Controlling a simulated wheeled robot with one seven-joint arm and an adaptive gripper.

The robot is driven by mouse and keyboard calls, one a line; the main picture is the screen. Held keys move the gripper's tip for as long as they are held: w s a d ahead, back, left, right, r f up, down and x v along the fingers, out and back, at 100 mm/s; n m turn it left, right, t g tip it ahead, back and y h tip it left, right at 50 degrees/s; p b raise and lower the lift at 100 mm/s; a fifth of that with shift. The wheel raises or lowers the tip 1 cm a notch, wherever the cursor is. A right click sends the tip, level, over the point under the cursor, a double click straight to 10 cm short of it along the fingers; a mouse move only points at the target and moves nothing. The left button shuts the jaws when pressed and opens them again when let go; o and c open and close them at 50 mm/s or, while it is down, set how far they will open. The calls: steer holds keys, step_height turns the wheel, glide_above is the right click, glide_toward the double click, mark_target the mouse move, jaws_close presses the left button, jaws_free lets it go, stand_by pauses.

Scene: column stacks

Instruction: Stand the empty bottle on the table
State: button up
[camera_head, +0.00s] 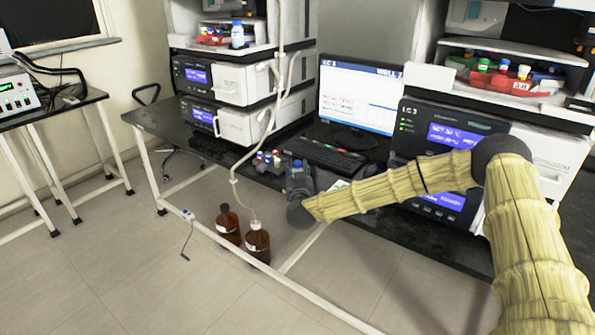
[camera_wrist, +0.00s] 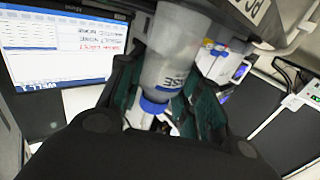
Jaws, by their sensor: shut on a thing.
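My gripper (camera_wrist: 165,100) is shut on a translucent bottle (camera_wrist: 178,45) with dark lettering and a blue band at its neck. The fingers stand on both sides of it in the wrist view. In the head view, my gripper (camera_head: 302,182) and the small bluish bottle (camera_head: 297,169) are at the front of the black table (camera_head: 160,117), left of my arm. Whether the bottle's base touches the table is hidden.
Small vials with coloured caps (camera_head: 267,158) stand left of my gripper. A keyboard (camera_head: 326,155) and monitor (camera_head: 357,98) are behind it. Instrument stacks (camera_head: 245,80) flank them. Two brown bottles (camera_head: 257,243) stand on the floor below, with a tube rising from one.

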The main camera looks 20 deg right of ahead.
steer(key=shift+f, duration=0.1)
steer(key=o, duration=0.8)
steer(key=shift+s, duration=0.15)
steer(key=v, duration=1.1)
steer(key=shift+s+a, duration=0.2)
steer(key=shift+s, duration=0.2)
